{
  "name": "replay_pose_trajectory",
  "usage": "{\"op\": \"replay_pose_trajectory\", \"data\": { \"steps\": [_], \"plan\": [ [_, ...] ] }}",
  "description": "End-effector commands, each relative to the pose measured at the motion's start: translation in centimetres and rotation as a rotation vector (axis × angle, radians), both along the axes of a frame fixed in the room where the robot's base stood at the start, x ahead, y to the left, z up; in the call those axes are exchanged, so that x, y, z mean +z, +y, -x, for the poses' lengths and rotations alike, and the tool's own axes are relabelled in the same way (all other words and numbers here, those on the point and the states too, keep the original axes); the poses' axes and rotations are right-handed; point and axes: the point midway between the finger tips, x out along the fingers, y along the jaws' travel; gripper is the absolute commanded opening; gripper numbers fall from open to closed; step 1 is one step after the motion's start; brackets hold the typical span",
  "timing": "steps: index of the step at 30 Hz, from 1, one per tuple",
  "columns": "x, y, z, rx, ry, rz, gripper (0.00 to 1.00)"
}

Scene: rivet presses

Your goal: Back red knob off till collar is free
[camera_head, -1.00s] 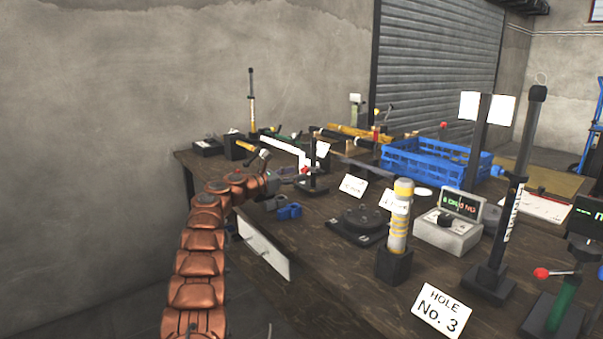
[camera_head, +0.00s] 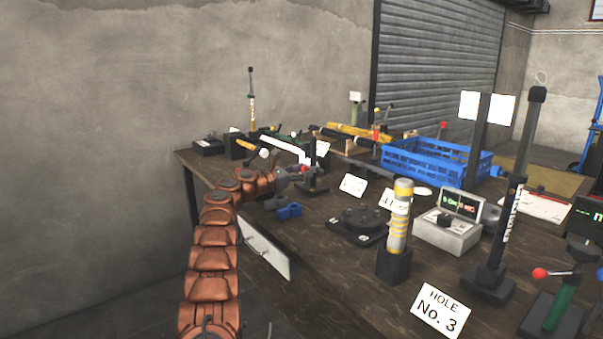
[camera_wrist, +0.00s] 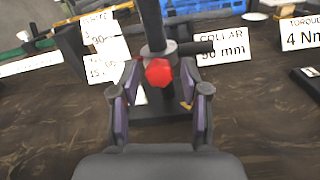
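The red knob (camera_wrist: 159,72) is a faceted head on the near side of a dark grey collar (camera_wrist: 160,50) around an upright black post (camera_wrist: 152,20). A dark bar sticks out right of the collar. My gripper (camera_wrist: 161,82) is open in the wrist view, one finger on each side of the knob. Gaps show between the pads and the knob; it is not gripped.
A card reading COLLAR 50 mm (camera_wrist: 222,47) stands behind right of the post, and a torque card (camera_wrist: 300,35) farther right. White cards (camera_wrist: 102,45) stand at left.

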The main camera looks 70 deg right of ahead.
Motion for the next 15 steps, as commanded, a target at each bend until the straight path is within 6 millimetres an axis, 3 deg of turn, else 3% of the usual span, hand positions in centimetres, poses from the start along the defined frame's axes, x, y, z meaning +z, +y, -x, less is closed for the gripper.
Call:
{"op": "replay_pose_trajectory", "data": {
  "steps": [1, 12, 15],
  "plan": [
    [-0.01, 0.00, -0.01, 0.000, 0.000, 0.000, 0.37],
    [-0.02, 0.01, -0.01, 0.000, 0.000, 0.000, 0.00],
    [-0.02, 0.01, 0.00, 0.000, 0.000, 0.000, 0.00]
  ]
}}
